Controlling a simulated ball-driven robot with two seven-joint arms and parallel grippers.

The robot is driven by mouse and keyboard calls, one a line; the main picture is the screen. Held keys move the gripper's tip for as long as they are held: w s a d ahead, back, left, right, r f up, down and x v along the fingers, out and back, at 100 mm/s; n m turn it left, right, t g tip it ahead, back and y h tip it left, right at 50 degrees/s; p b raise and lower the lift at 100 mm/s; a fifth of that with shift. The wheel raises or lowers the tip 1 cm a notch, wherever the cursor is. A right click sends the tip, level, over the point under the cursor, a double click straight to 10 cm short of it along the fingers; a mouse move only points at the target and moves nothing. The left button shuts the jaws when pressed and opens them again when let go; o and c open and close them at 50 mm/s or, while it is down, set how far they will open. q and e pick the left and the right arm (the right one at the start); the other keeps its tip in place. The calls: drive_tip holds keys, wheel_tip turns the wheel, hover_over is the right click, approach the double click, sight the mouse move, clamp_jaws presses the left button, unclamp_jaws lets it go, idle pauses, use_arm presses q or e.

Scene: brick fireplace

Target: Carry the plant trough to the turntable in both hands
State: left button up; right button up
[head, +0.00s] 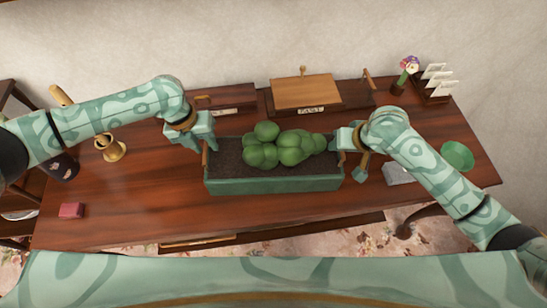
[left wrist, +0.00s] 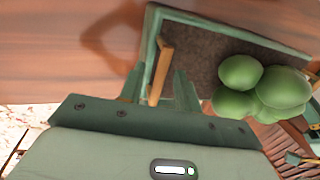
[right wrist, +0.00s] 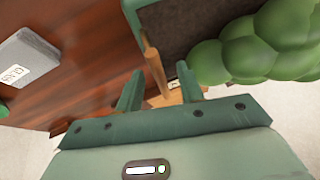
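The plant trough (head: 272,185) is a long green box of dark soil with round green foliage, standing on the brown desk in the head view. It has a wooden handle at each end. My left gripper (head: 198,143) is at its left end. In the left wrist view its open fingers stand either side of the left handle (left wrist: 163,72), with gaps showing. My right gripper (head: 350,162) is at the right end. In the right wrist view its open fingers stand either side of the right handle (right wrist: 155,75). I cannot clearly identify a turntable.
A wooden board on a labelled dark tray (head: 309,109) stands behind the trough. A brass mortar (head: 109,148) and red block (head: 71,210) are left. A green bowl (head: 457,155), grey block (head: 398,174) and letter rack (head: 434,88) are right.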

use_arm(q)
drive_tip(key=shift+d+f, duration=0.1)
drive_tip(key=shift+f, duration=0.55)
use_arm(e)
drive_tip(key=shift+w+a+f, duration=0.15)
drive_tip(key=shift+w+f, duration=0.15)
drive_tip(key=shift+f, duration=0.3)
use_arm(q)
clamp_jaws()
use_arm(e)
clamp_jaws()
use_arm(q)
drive_tip(key=shift+w+r, duration=0.15)
drive_tip(key=shift+r, duration=0.1)
use_arm(e)
drive_tip(key=shift+w+r, duration=0.1)
drive_tip(key=shift+r, duration=0.1)
